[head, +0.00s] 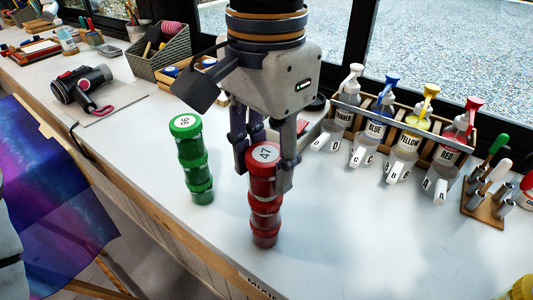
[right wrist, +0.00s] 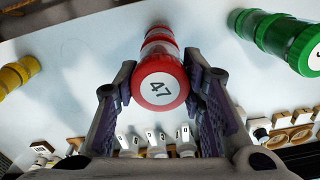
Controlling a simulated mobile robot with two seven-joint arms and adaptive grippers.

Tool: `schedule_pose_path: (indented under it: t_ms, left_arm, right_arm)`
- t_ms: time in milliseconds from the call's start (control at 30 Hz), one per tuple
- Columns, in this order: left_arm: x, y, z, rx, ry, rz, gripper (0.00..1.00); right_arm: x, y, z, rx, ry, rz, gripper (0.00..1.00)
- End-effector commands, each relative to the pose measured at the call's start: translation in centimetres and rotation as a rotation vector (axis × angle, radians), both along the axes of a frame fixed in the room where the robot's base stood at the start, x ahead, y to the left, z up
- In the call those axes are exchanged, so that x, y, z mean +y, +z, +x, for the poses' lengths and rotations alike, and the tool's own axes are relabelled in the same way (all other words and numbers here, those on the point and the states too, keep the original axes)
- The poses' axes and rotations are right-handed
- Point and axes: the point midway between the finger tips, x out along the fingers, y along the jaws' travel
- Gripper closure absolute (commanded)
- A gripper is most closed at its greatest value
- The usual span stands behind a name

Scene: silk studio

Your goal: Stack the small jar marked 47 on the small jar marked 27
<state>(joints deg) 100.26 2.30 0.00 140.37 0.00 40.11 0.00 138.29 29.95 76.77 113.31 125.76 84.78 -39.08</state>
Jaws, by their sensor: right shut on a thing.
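The small jar marked 47 (head: 263,157) has a red lid with a white label and is at the top of an upright red column. More red jars (head: 265,203) are directly below it; their lid labels are hidden, so I cannot tell which is marked 27. My right gripper (head: 268,175) comes from above and is shut on the jar marked 47, a finger on each side. In the right wrist view the lid of jar 47 (right wrist: 159,88) faces the camera between the fingers. I cannot see a gap below jar 47. My left gripper is not in view.
A green jar column topped with 95 or 56 (head: 188,150) stands left of the red one. A rack of labelled bottles (head: 400,135) is at the back right, with a tool block (head: 485,207) beside it. A yellow lid (head: 522,288) shows at the front right corner.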

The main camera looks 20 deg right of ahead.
Motion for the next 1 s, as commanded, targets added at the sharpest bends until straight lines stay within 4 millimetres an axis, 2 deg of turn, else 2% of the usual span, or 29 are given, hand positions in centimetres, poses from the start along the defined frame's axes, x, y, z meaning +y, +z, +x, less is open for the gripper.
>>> schedule_pose_path:
  t_ms: [633,667,733,1000]
  left_arm:
    - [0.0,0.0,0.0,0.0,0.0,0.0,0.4]
    - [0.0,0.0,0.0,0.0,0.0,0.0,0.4]
    - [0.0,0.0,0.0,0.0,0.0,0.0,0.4]
    - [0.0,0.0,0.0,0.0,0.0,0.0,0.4]
  right_arm:
    - [0.0,-1.2,0.0,0.0,0.0,-0.001,0.92]
    - [0.0,-1.2,0.0,-0.001,0.0,0.0,0.56]
    - [0.0,-1.2,0.0,-0.001,0.0,0.0,0.41]
    - [0.0,-1.1,0.0,0.0,0.0,-0.001,0.4]
